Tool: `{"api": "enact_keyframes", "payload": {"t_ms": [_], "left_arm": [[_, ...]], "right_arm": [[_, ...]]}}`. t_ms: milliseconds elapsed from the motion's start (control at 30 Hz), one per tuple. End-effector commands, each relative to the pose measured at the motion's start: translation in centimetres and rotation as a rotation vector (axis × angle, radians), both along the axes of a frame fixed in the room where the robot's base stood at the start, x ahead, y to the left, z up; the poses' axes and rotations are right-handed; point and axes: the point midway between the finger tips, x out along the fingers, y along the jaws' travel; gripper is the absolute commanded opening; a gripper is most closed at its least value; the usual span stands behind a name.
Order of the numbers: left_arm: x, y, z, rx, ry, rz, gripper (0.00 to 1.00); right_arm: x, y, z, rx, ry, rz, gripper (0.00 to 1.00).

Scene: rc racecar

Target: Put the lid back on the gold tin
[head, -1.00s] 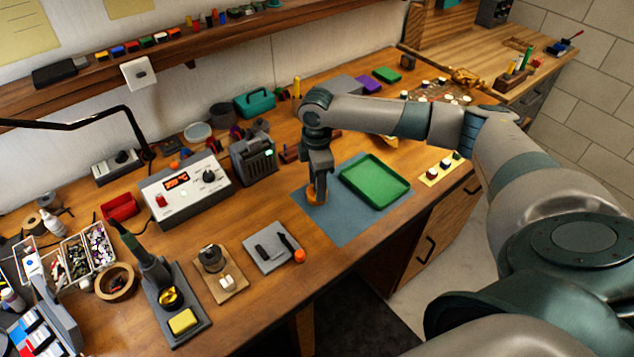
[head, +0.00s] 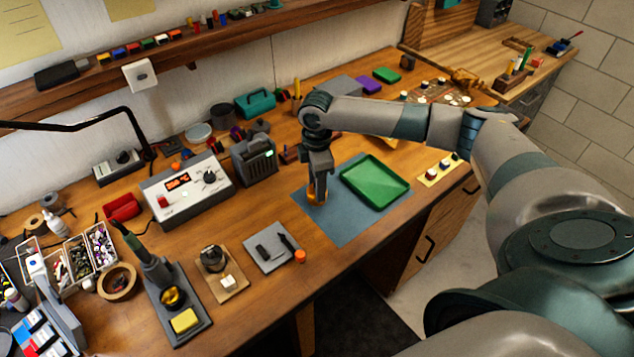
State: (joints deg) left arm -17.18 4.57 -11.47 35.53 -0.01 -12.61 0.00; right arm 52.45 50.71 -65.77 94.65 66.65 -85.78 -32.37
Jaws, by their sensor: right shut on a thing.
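My left gripper is not in view.
A green tray (head: 377,182) lies right of the gripper on the mat. A dark speaker-like box (head: 254,160) and a white soldering station (head: 187,188) stand to the left. A grey pad with dark tools (head: 270,248) lies nearer. The mat's front part is clear.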

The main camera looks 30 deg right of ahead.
Motion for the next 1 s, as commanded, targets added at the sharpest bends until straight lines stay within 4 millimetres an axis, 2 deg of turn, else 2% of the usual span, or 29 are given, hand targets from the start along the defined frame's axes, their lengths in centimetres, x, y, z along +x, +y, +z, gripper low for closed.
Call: {"api": "enact_keyframes", "payload": {"t_ms": [1000], "left_arm": [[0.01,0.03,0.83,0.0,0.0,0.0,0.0]], "right_arm": [[-0.04,0.02,-0.28,0.001,0.002,0.0,0.23]]}}
